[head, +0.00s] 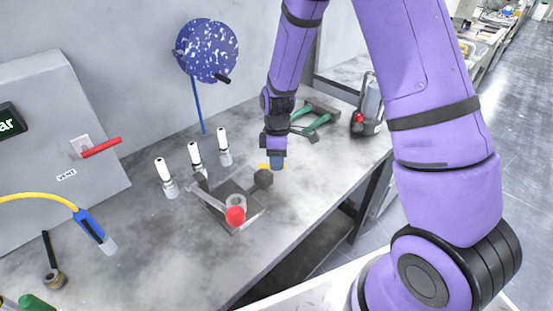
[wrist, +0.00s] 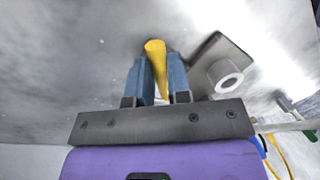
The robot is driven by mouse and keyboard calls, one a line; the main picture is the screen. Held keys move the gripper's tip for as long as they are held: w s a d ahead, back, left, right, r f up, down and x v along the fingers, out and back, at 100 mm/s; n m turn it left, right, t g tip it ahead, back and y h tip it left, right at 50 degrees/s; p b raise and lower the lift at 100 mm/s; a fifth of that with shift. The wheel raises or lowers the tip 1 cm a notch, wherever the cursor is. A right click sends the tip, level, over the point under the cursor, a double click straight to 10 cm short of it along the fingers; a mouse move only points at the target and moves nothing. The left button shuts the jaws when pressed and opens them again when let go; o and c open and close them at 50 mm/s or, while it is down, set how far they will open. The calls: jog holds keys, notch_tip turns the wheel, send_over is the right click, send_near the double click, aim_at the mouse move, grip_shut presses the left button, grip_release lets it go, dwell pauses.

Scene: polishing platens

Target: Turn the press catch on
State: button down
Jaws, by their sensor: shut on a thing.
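A yellow handle (head: 264,166) shows at the far right corner of a small press, low over the bench. No label marks it as the catch. My gripper (head: 277,162) reaches down to it from above, and its blue fingers are shut on it. In the wrist view the yellow handle (wrist: 155,62) stands between the two fingers (wrist: 158,80).
Several white-topped posts (head: 195,155) stand left of the press. A blue speckled disc (head: 207,50) is at the wall. A grey box with a red VENT lever (head: 101,148) stands at left. Green-handled tools (head: 318,118) lie behind my gripper. The front bench is fairly clear.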

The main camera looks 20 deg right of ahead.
jog(key=m, duration=0.1)
jog(key=s+m, duration=0.1)
jog(key=m, duration=0.2)
jog(key=shift+s+a+m+y, duration=0.2)
jog(key=shift+a+m+y, duration=0.1)
jog(key=shift+a+y, duration=0.1)
jog(key=shift+s+a+m+t, duration=0.2)
jog(key=shift+a+m+t, duration=0.1)
jog(key=shift+m, duration=0.7)
jog(key=shift+s+a+m+t, duration=0.2)
jog(key=shift+a+m+t, duration=0.1)
jog(key=shift+m, duration=0.7)
jog(key=c, duration=1.1)
grip_release()
jog(key=r, duration=0.3)
jog(key=d+r, duration=0.1)
jog(key=r, duration=0.3)
jog(key=d+r, duration=0.1)
jog(key=r, duration=0.2)
jog(key=shift+w+r, duration=0.3)
jog(key=shift+w, duration=0.05)
